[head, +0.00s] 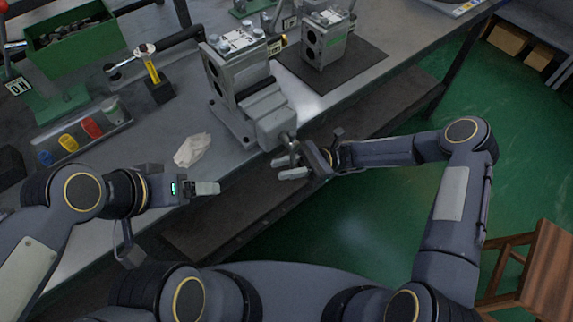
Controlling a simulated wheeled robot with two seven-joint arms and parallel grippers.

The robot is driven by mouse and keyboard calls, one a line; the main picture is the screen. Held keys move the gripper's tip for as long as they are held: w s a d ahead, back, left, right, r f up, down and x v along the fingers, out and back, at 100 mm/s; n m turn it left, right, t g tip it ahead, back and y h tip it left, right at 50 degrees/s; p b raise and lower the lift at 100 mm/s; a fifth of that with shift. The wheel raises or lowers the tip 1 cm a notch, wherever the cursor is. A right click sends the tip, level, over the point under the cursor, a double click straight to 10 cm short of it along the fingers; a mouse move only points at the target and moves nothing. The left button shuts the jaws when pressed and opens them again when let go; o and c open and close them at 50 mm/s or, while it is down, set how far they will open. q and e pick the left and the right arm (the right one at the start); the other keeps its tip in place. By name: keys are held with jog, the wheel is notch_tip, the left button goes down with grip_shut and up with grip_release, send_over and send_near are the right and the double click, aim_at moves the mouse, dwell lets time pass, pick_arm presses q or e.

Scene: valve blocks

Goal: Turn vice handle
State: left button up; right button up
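The grey vice (268,112) is fixed near the front edge of the workbench, with a grey valve block (236,60) at its back. Its handle (291,141) is a short bar at the front, partly hidden by my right gripper. My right gripper (284,167) is just in front of and below the handle, with its fingers apart and nothing seen between them. My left gripper (207,188) is over the bench's front edge, left of the vice. It is seen from the side, so its finger gap cannot be made out.
A crumpled white cloth (192,149) lies left of the vice. Another valve block (325,42) stands on a dark mat (352,66). A wooden chair (540,262) is at lower right.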

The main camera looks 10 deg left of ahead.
jog(key=shift+o, duration=0.7)
jog(key=shift+w, duration=0.1)
jog(key=b+v, duration=0.1)
jog(key=v, duration=0.6)
jog(key=shift+w+d+f, duration=0.15)
jog(key=shift+d, duration=0.2)
jog(key=s+d+r+n+t+h+p, duration=0.3)
jog(key=d+r+h, duration=0.15)
jog(key=r, duration=0.35)
jog(key=s+d+r+n+t+h+p, duration=0.25)
jog(key=s+d+r+t+h, duration=0.2)
jog(key=r, duration=0.35)
jog(key=s+d+r+n+t+h+p, duration=0.4)
jog(key=s+d+r+t+h+p, duration=0.2)
jog(key=s+d+r+t, duration=0.3)
jog(key=shift+s+d+r+t, duration=0.3)
jog(key=shift+s+d+t, duration=0.2)
jog(key=shift+s+t, duration=0.4)
